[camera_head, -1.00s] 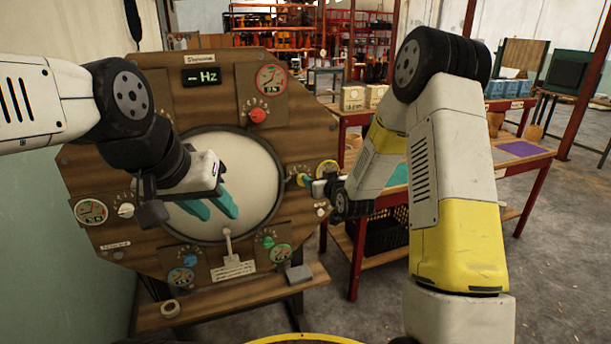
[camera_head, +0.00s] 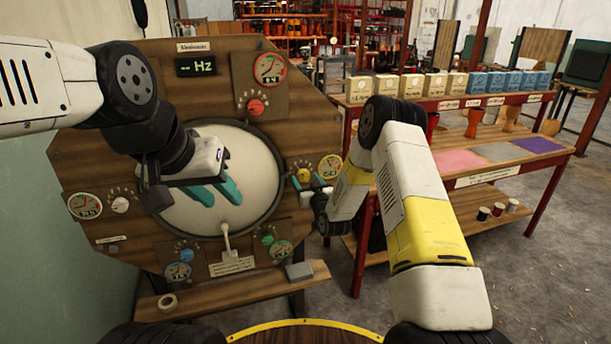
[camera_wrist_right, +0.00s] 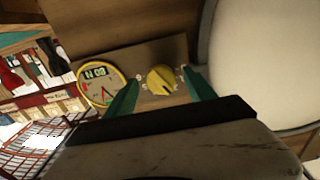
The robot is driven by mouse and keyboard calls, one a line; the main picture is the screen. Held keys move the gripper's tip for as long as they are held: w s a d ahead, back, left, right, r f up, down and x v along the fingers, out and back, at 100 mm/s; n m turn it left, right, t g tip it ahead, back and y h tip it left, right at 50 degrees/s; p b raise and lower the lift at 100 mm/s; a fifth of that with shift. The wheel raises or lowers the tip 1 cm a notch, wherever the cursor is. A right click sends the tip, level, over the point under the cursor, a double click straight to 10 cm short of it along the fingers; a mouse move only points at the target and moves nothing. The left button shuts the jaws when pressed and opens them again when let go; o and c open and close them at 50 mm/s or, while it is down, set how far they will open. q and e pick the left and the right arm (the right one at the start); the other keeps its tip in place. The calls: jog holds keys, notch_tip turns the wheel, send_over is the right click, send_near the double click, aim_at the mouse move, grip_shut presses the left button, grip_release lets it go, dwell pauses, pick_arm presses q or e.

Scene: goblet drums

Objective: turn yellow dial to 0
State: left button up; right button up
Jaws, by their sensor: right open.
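The yellow dial (camera_head: 303,175) is on the right side of the brown drum panel, beside a yellow-rimmed gauge (camera_head: 330,167). In the right wrist view the yellow dial (camera_wrist_right: 161,80) lies between the two teal fingertips of my right gripper (camera_wrist_right: 162,90), with a gap visible on both sides. The gauge (camera_wrist_right: 101,84) is left of it there; its small readout is too blurred to read surely. My right gripper (camera_head: 311,187) is open at the dial in the head view. My left gripper (camera_head: 220,194) is open and empty in front of the pale drum skin.
A red dial (camera_head: 255,107), white dial (camera_head: 120,204), blue dial (camera_head: 186,255) and green dial (camera_head: 267,240) sit around the drum skin. A lever (camera_head: 228,245) is below it. A red-framed table (camera_head: 480,180) with boxes stands at the right.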

jog(key=shift+w+a, duration=0.1)
jog(key=shift+w, duration=0.25)
jog(key=c, duration=1.4)
jog(key=shift+o, duration=0.2)
jog(key=shift+n, duration=0.3)
jog(key=n, duration=1.1)
jog(key=shift+n, duration=0.3)
